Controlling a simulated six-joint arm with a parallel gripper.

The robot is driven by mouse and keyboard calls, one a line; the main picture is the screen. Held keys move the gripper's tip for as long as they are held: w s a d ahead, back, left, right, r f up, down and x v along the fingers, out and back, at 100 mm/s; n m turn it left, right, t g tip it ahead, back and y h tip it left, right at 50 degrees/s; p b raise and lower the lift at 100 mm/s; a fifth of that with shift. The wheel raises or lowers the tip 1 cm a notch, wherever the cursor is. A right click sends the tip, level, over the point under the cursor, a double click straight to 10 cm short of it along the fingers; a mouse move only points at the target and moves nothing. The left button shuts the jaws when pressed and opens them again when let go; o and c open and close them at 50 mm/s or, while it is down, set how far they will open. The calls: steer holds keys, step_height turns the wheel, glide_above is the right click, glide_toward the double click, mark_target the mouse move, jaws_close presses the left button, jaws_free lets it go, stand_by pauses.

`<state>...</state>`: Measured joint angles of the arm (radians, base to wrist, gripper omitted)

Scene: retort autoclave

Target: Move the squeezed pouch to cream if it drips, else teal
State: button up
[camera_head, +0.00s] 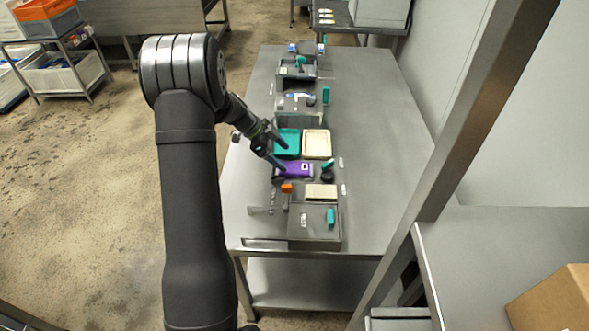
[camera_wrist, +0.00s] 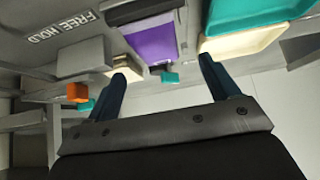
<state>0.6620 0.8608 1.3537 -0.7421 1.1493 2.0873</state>
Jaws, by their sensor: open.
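A flat purple item with a small dark-and-white mark (camera_head: 297,170), which looks like the pouch, lies in a grey fixture near the table's middle. It also shows in the wrist view (camera_wrist: 152,42). No drip can be made out. The teal tray (camera_head: 287,144) and the cream tray (camera_head: 316,145) sit side by side just behind it, both looking empty. In the wrist view the teal tray (camera_wrist: 255,18) and cream tray (camera_wrist: 240,44) are at the upper right. My gripper (camera_head: 279,154) is open and empty, at the left side of the pouch and teal tray; its fingers (camera_wrist: 163,76) are spread apart.
In front of the pouch are an orange block (camera_head: 287,188), a beige block (camera_head: 321,191) and a grey box with a teal handle (camera_head: 331,217). A dark knob (camera_head: 327,175) stands right of the pouch. More grey fixtures (camera_head: 297,103) stand behind. The table's right side is clear.

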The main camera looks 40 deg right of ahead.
mark_target(293, 166)
steer(key=shift+x, duration=3)
steer(key=shift+a, duration=0.2)
steer(key=c, duration=1.2)
